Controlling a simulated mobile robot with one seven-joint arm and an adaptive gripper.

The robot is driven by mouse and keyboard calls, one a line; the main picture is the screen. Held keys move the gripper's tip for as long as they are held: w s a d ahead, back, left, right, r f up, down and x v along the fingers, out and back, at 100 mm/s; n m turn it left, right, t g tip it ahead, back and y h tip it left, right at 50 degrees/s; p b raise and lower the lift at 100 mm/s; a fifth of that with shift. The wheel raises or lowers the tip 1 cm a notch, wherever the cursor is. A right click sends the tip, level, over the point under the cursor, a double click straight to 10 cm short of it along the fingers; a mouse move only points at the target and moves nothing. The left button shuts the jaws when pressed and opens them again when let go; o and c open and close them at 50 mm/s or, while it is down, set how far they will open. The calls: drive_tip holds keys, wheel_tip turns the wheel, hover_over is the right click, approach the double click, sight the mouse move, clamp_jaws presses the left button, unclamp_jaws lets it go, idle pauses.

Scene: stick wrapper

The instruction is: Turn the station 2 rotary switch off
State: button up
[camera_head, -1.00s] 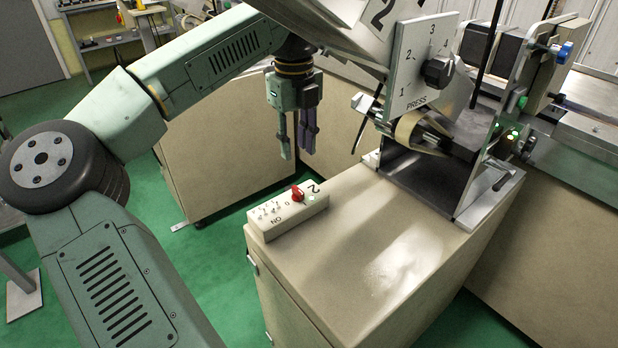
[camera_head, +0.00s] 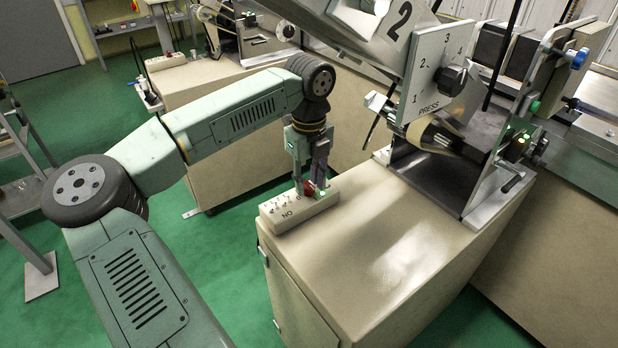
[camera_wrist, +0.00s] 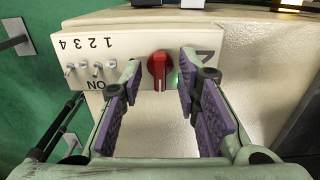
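The station 2 switch box (camera_head: 283,213) is a cream block on the near cabinet's top, with a "2" label, small toggle switches and a red rotary switch (camera_wrist: 159,70). In the wrist view the red knob's white line points roughly straight up and down. A green light glows just right of the knob. My gripper (camera_wrist: 158,85) is open, with one purple-padded finger on each side of the knob. I cannot tell whether the pads touch it; gaps show in the wrist view. In the head view the fingers (camera_head: 309,186) come down over the knob and partly hide it.
The cabinet top (camera_head: 385,225) is clear to the right of the box. The PRESS panel (camera_head: 436,80) with a black dial and the roller machine (camera_head: 450,140) stand behind and to the right. Small toggles (camera_wrist: 97,68) sit left of the knob.

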drive_tip(key=shift+c, duration=0.6)
clamp_jaws()
